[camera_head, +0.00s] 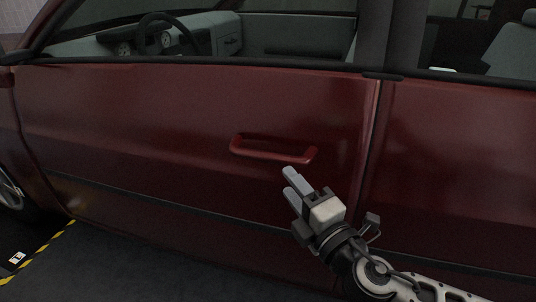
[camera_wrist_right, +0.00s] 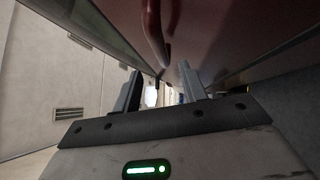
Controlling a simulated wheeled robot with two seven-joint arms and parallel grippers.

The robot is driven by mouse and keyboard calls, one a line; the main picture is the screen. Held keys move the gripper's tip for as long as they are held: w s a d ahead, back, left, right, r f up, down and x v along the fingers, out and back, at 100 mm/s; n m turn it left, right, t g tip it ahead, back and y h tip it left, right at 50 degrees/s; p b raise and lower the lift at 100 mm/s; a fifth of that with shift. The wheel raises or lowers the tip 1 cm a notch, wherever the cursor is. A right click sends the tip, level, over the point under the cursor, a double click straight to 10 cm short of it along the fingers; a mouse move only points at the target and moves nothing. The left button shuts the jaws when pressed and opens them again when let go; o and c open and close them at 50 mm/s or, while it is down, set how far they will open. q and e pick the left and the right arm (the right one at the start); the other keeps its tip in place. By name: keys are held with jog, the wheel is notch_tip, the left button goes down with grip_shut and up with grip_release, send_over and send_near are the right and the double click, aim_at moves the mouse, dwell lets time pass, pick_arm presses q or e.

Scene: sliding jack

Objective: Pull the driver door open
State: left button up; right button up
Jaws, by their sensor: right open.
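The dark red driver door (camera_head: 180,115) fills the middle of the head view and looks closed, flush with the panel to its right. Its red bar handle (camera_head: 272,150) lies nearly level on the door face. My right gripper (camera_head: 290,180) is just below the right part of the handle, open and empty. In the right wrist view the handle (camera_wrist_right: 155,28) shows above and between the two fingers (camera_wrist_right: 160,90), apart from them. The left gripper is not in view.
The rear red panel (camera_head: 455,160) lies right of the door seam. The steering wheel (camera_head: 160,35) shows through the window. A front wheel (camera_head: 10,190) is at the left edge. Dark floor with a yellow-black stripe (camera_head: 45,247) lies at lower left.

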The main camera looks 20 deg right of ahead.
aim_at(272, 162)
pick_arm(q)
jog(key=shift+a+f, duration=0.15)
pick_arm(e)
jog(key=x, duration=0.9)
jog(key=shift+w+a, duration=0.15)
jog(key=shift+w, duration=0.25)
jog(key=shift+c, duration=0.2)
